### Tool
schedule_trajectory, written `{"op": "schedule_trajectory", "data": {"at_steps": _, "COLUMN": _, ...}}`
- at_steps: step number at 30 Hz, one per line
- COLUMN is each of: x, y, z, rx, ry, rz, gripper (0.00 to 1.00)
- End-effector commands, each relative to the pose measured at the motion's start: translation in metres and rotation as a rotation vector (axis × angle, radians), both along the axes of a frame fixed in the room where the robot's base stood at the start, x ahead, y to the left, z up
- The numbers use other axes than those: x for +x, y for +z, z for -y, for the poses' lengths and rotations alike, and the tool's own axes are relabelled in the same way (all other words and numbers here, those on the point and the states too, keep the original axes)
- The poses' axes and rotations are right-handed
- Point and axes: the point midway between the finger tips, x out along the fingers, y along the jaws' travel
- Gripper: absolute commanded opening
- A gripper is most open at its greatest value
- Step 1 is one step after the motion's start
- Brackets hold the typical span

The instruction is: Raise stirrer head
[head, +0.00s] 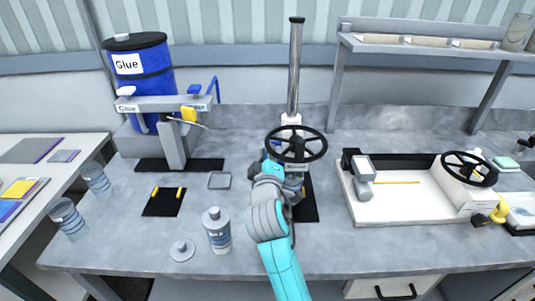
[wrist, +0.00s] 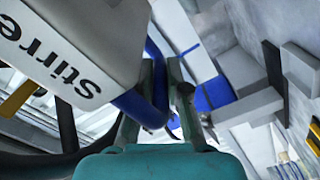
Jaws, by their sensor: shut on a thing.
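The stirrer stands at the back middle of the bench, with an upright chrome post (head: 295,70) and a black handwheel (head: 318,146). Its grey-white head (head: 297,167) sits low on the post, partly hidden by the wheel and my arm. In the wrist view the stirrer head (wrist: 95,35) fills the upper left, with its label cut off. My gripper (head: 272,166) is at the left side of the head. In the wrist view my gripper (wrist: 165,95) is shut on a blue handle (wrist: 138,108) beside the head. The handle's far end is hidden.
A blue glue drum (head: 140,80) with its dispenser stands at the back left. A bottle (head: 216,232) and a small lid (head: 182,250) are left of my arm. A white tray machine (head: 410,205) is at the right. A shelf (head: 420,48) stands behind it.

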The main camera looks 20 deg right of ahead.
Motion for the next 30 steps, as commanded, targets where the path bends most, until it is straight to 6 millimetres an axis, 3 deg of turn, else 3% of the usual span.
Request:
{"op": "schedule_trajectory", "data": {"at_steps": 1, "x": 0.001, "y": 0.018, "z": 0.000, "rx": 0.001, "ry": 0.001, "rz": 0.019, "gripper": 0.00}}
{"op": "schedule_trajectory", "data": {"at_steps": 6, "x": 0.000, "y": 0.065, "z": 0.000, "rx": 0.000, "ry": 0.000, "rz": 0.024, "gripper": 0.00}}
{"op": "schedule_trajectory", "data": {"at_steps": 15, "x": 0.000, "y": 0.130, "z": 0.000, "rx": 0.000, "ry": 0.001, "rz": 0.021, "gripper": 0.00}}
{"op": "schedule_trajectory", "data": {"at_steps": 21, "x": 0.000, "y": 0.146, "z": 0.000, "rx": -0.002, "ry": 0.001, "rz": 0.018, "gripper": 0.00}}
{"op": "schedule_trajectory", "data": {"at_steps": 30, "x": -0.001, "y": 0.149, "z": 0.000, "rx": -0.002, "ry": 0.001, "rz": 0.022, "gripper": 0.00}}
